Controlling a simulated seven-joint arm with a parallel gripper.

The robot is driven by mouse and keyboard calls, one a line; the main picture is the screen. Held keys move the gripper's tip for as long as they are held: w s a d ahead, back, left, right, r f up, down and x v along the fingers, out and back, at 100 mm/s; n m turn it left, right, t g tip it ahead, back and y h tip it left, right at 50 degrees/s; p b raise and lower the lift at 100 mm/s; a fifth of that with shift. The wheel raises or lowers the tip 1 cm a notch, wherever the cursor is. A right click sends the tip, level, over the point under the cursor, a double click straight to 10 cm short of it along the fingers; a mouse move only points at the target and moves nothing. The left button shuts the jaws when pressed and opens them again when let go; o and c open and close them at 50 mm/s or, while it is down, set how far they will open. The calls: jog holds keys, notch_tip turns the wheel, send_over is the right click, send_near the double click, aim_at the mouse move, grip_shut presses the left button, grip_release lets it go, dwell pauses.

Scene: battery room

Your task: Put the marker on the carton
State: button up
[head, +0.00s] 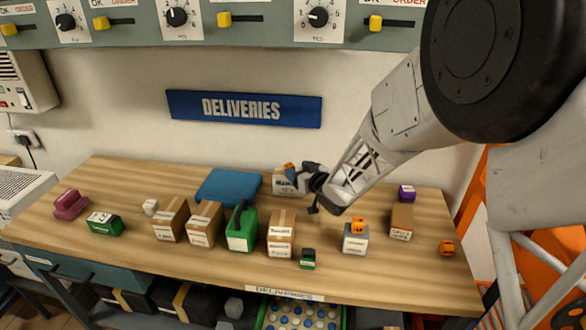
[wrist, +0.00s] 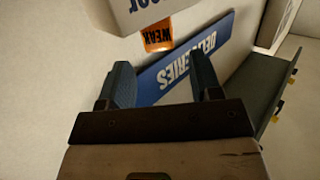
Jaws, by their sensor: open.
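I cannot make out a pen-shaped marker in either view. Several brown cartons stand on the wooden table: two left of centre (head: 170,219) (head: 205,224), one in the middle (head: 281,233) and one at right (head: 401,221). A white box with blue lettering (head: 283,186) stands at the back, partly hidden by my gripper (head: 312,192); an orange piece (head: 288,169) shows at its top. A white box (wrist: 150,12) and an orange label (wrist: 157,36) show beyond the fingers in the wrist view. My gripper (wrist: 163,82) is open, with nothing held between its fingers.
A blue pad (head: 229,187) lies at the back. Other small blocks sit at both ends. The DELIVERIES sign (head: 244,108) hangs behind.

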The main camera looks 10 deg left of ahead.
notch_tip(320, 180, up, 7)
jog(key=shift+s+d, duration=0.2)
jog(key=shift+s, duration=0.05)
dwell(0.3)
dwell(0.6)
jog(key=s+d+r+m+h, duration=0.25)
jog(key=s+d+h, duration=0.2)
jog(key=d, duration=0.25)
jog(key=s+d+r+m+g+h, duration=0.1)
jog(key=s+d+r+m+h, duration=0.15)
jog(key=s+d+r, duration=0.4)
jog(key=s+d+m+h, duration=0.1)
jog(key=s+d+h, duration=0.25)
jog(key=d, duration=0.45)
jog(key=s+d+m+g, duration=0.1)
jog(key=s+d+g, duration=0.3)
jog(key=s, duration=1)
jog(key=s+d+m+g+h, duration=0.1)
jog(key=s+d+m+g, duration=0.1)
jog(key=s, duration=1.3)
jog(key=shift+d+g, duration=0.9)
jog(key=shift+g, duration=0.1)
